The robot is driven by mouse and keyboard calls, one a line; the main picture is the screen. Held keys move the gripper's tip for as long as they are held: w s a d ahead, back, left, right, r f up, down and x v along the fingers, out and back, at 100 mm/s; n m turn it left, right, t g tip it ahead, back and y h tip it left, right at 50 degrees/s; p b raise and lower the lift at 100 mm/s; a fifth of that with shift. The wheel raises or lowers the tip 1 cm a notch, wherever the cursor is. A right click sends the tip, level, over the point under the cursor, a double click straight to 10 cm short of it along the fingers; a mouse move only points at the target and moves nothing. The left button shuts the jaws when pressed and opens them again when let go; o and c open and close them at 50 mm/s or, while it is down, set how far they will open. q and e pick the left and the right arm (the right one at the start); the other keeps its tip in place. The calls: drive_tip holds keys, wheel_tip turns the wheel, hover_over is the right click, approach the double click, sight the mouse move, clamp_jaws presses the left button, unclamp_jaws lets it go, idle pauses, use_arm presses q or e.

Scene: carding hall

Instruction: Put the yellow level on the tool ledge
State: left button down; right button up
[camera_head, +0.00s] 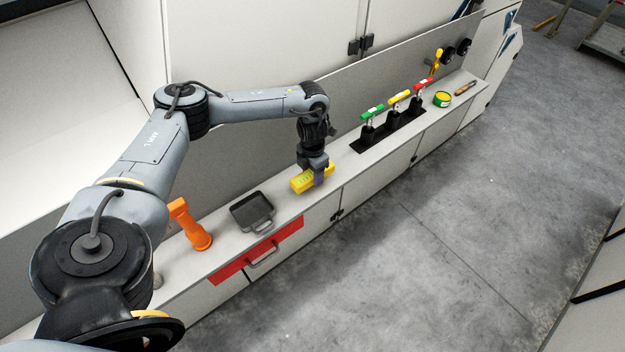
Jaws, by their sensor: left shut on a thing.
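The yellow level (301,184) is a short yellow block with a greenish patch on its top. My left gripper (319,174) comes down from above and is shut on it. The level is over the front part of the pale, narrow tool ledge (289,209), right of the dark tray. I cannot tell whether its underside touches the ledge. The gripper fingers hide part of the level. My right gripper is not in view.
On the ledge are an orange tool (190,224), a black tray (252,212), upright levers with coloured handles (396,118), a green-yellow tape roll (442,99) and a small tool (464,89). A red panel with a handle (256,252) is at the front. A grey wall backs the ledge.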

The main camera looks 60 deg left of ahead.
sight(312, 180)
use_arm(q)
drive_tip(key=shift+f, duration=1.9)
drive_tip(key=shift+f, duration=0.15)
drive_tip(key=shift+c, duration=2.2)
unclamp_jaws()
